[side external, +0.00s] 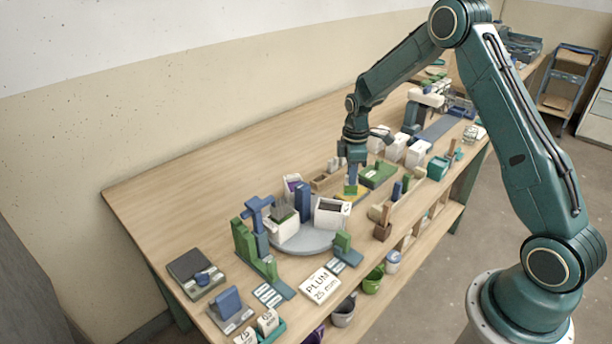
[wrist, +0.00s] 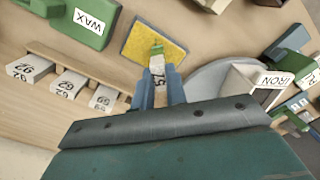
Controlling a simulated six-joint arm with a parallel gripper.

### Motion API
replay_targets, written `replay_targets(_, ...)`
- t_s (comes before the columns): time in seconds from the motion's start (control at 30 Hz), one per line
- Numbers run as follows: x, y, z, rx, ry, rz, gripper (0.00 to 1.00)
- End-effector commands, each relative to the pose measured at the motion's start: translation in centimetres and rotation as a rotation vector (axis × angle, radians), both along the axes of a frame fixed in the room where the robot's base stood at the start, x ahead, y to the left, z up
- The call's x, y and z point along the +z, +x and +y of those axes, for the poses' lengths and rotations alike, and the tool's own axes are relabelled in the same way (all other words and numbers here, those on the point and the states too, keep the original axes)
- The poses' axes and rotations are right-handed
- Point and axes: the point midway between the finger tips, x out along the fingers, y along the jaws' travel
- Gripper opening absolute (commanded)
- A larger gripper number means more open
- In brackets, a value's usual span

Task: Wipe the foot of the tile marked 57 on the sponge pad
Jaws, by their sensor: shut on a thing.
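My gripper (wrist: 160,90) has two blue fingers shut on a small tile (wrist: 158,74). Its white part carries a mark that looks like 57, partly hidden by the fingers, and its far end is green. The yellow sponge pad (wrist: 142,56) lies in a dark frame just beyond the fingers, and the green end overlaps it in the wrist view. In the side external view my gripper (side external: 352,180) points down over the pad (side external: 346,198). I cannot tell whether the tile touches the pad.
White numbered tiles (wrist: 69,84) stand in a wooden rack at left in the wrist view. A green WAX block (wrist: 88,20) lies near the pad. Bare tabletop (side external: 240,165) lies behind.

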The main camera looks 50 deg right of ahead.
Motion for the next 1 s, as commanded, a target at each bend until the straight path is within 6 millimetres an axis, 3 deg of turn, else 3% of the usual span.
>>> replay_targets(0.47, 0.1, 0.0, 0.7, 0.0, -0.001, -0.002, 0.0)
replay_targets(1.0, 0.0, 0.0, -0.8, -0.001, -0.001, -0.003, 0.0)
